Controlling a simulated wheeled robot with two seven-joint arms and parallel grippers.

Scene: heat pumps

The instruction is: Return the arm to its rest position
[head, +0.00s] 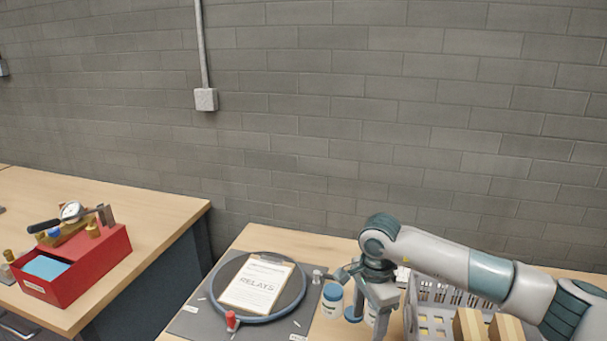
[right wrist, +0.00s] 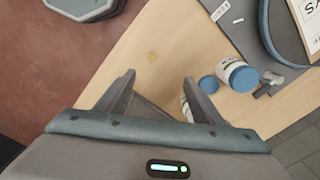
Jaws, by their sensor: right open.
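My right arm comes in from the right in the head view, bent at a joint above the table. Its gripper (head: 377,297) points down beside several white jars with blue lids (head: 332,301). In the right wrist view the right gripper (right wrist: 158,82) has its two fingers spread apart. Jars (right wrist: 238,76) stand just right of the fingers, and one is partly hidden behind the right finger. My left gripper is not in view.
A grey crate (head: 428,325) with brown boxes (head: 470,326) stands under my right arm. A grey mat (head: 190,323) holds a ring (head: 217,308) and a clipboard marked RELAYS (head: 254,284). A red box (head: 92,268) with tools is on the left table. A brick wall stands behind.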

